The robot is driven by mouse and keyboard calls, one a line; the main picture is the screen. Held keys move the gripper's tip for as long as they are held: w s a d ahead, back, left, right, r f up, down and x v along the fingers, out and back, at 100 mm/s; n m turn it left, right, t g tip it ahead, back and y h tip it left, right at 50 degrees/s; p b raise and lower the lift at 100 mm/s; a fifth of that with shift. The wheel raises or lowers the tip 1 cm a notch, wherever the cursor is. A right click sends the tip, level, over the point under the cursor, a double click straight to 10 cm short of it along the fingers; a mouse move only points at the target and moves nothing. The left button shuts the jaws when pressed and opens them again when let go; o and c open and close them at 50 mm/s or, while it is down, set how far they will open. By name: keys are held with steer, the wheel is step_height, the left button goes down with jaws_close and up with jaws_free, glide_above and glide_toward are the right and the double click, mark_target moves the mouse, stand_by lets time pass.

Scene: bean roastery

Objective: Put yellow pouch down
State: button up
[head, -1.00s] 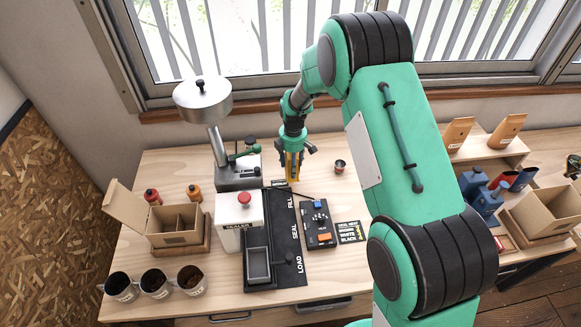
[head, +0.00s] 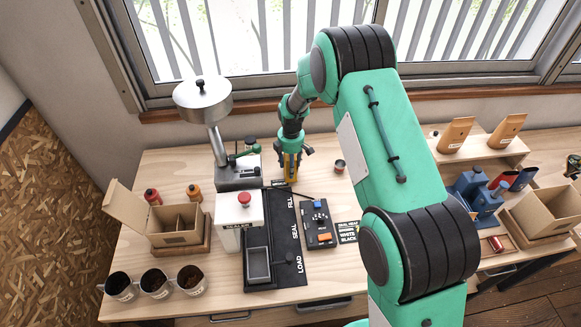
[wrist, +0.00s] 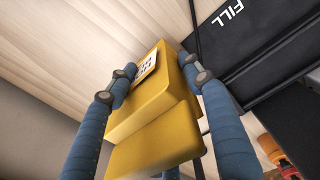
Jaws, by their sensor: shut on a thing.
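In the head view my gripper (head: 289,165) points down over the table near the FILL end of the black mat (head: 287,262), and the yellow pouch (head: 291,172) shows only in part between the fingers. The gripper is shut on the pouch. I cannot tell whether the pouch's bottom touches the table.
The filling machine with its hopper (head: 203,98) stands left of the gripper. The sealer (head: 238,222) and a black control box (head: 320,230) are nearer the front. Bare wood lies around that cup.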

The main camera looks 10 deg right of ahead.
steer(key=shift+f, duration=0.2)
steer(key=shift+f, duration=0.45)
steer(key=o, duration=1.4)
steer(key=shift+r, duration=0.15)
step_height(320, 180, up, 13)
steer(key=shift+s+f, duration=0.1)
steer(key=shift+f, duration=0.1)
